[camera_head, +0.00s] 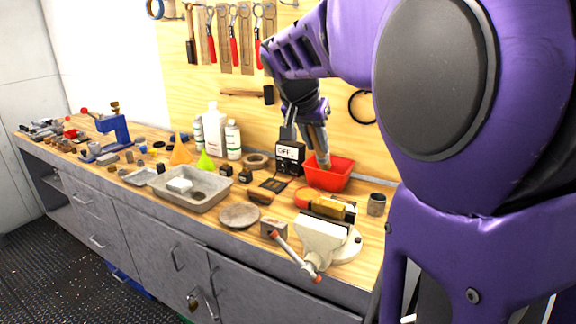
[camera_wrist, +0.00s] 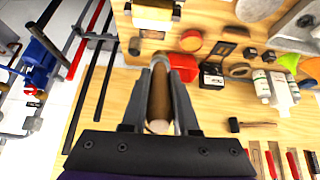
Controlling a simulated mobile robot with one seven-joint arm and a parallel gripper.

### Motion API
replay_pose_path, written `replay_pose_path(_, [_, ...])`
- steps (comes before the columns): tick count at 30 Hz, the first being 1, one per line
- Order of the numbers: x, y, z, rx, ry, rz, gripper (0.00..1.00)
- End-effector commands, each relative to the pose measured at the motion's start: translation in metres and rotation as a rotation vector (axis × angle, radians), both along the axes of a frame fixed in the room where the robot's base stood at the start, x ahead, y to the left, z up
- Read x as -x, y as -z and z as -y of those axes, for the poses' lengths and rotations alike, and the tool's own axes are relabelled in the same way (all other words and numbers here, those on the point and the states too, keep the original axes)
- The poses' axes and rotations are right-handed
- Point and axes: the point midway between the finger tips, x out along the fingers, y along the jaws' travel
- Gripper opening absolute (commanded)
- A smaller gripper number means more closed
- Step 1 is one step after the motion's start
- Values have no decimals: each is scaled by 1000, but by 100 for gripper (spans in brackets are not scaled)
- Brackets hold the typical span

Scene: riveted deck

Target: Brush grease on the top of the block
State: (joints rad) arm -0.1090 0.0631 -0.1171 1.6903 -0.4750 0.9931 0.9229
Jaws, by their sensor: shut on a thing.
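My gripper (camera_head: 316,128) is shut on a brush (camera_head: 321,154) with a brown handle. The brush points down over the red bin (camera_head: 330,173), and its lower end is hidden from the head view. In the wrist view the brush (camera_wrist: 160,98) lies between both fingers, and part of the red bin (camera_wrist: 184,66) shows beyond them. A brass-coloured block (camera_head: 328,207) sits at the pale vise (camera_head: 322,238), in front of the bin and apart from the brush. The block also shows at the top of the wrist view (camera_wrist: 153,13). I cannot make out any grease.
A black box with a display (camera_head: 289,157) stands just left of the bin. A dark tin (camera_head: 376,204) stands right of the vise. Tools hang on the back board.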

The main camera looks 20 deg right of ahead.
Motion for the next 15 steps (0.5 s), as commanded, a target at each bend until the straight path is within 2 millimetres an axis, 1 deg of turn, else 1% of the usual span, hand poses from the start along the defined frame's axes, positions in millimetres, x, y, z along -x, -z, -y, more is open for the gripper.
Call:
replay_pose_path(7, [-1,-3,1,-9,2,-10,0])
replay_pose_path(15, [-7,-7,7,-68,2,-72,0])
